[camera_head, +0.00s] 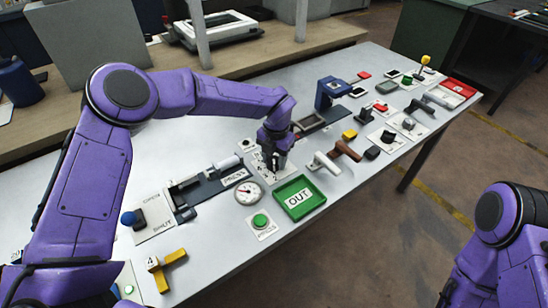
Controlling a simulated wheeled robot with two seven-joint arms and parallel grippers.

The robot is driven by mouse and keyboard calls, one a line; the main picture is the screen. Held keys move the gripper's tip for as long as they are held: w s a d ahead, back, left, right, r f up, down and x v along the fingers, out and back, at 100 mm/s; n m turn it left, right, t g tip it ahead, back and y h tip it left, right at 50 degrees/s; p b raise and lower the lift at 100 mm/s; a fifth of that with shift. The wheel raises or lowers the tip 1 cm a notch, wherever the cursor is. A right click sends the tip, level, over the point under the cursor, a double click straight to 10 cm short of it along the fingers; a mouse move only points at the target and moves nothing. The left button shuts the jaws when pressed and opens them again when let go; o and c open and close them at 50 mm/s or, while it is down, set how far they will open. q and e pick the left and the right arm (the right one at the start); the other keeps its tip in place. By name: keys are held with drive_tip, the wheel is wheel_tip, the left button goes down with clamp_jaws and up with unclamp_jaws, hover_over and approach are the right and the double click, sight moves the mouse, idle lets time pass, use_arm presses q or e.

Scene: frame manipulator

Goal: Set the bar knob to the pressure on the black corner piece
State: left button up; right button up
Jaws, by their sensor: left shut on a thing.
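My left gripper (273,170) points down over a pale plate (262,161) with small marks, in the middle of the table. It is shut on the bar knob there, which is mostly hidden by the fingers, so its setting cannot be read. Several small black pieces stand right of it, one (366,113) near the blue press-like device and another (388,138) on a white plate. I cannot tell which is the black corner piece, and no number on it is readable. My right gripper is out of view; only its arm shows at the lower right.
A round gauge (248,192), a green OUT tray (320,202) and a green button (260,220) stand close in front of the gripper. White (323,163) and brown (346,151) pieces lie to the right. A yellow piece (166,262) with a white label lies front left.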

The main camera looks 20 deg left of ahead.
sight(275, 161)
use_arm(q)
drive_tip(key=m+p, duration=0.2)
drive_tip(key=m, duration=0.1)
drive_tip(key=shift+r+m, duration=0.1)
drive_tip(key=shift+m, duration=0.2)
drive_tip(key=shift+m+p, duration=0.85)
drive_tip(key=shift+m, duration=1.15)
drive_tip(key=o, duration=1.1)
drive_tip(key=shift+c, duration=0.2)
wheel_tip(275, 161, up, 10)
drive_tip(key=b, duration=0.1)
drive_tip(key=shift+s+d+r+b, duration=0.15)
drive_tip(key=shift+s+r+b, duration=0.05)
drive_tip(key=shift+b, duration=0.2)
